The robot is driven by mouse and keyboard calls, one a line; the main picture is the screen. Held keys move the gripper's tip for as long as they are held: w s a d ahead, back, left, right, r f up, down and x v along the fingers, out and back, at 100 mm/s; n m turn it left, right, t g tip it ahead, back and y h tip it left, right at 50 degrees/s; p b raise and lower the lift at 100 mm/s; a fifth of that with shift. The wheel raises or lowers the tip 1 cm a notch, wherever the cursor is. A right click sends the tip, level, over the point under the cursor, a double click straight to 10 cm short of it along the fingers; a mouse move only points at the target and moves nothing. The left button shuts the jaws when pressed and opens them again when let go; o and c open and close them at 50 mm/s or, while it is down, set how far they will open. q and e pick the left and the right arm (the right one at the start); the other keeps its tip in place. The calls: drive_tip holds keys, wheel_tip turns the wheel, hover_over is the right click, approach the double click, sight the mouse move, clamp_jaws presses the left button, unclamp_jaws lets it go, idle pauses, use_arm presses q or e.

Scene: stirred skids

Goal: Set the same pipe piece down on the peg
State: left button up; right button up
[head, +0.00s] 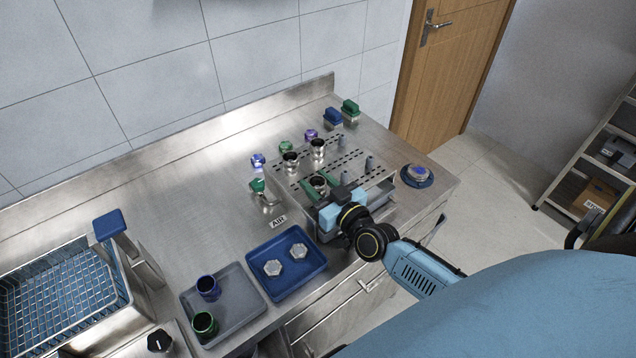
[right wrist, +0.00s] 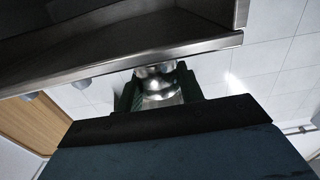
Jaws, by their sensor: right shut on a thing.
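My right gripper (head: 321,189) has its green fingers shut on a shiny metal pipe piece (head: 319,182) over the front of the perforated steel rack (head: 343,161). The right wrist view shows the pipe piece (right wrist: 161,88) between the fingers, close to a steel edge. Two similar pipe pieces, one on the left (head: 291,160) and one further back (head: 318,148), stand upright on the rack. Grey pegs stand bare on its right side, one at the back (head: 340,141) and one further forward (head: 369,163). Whether a peg is under the held piece is hidden. My left gripper is not in view.
A blue tray (head: 253,262) with two hex nuts and a grey tray (head: 245,316) with blue and green cups lie left of the rack. Coloured valve knobs (head: 258,160) stand behind it. A round blue-based part (head: 417,176) sits at the right. A blue wire basket (head: 60,300) is far left.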

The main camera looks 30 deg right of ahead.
idle(0.3)
drive_tip(key=o, duration=1.6)
drive_tip(key=shift+r+p, duration=3.5)
drive_tip(key=shift+p, duration=0.25)
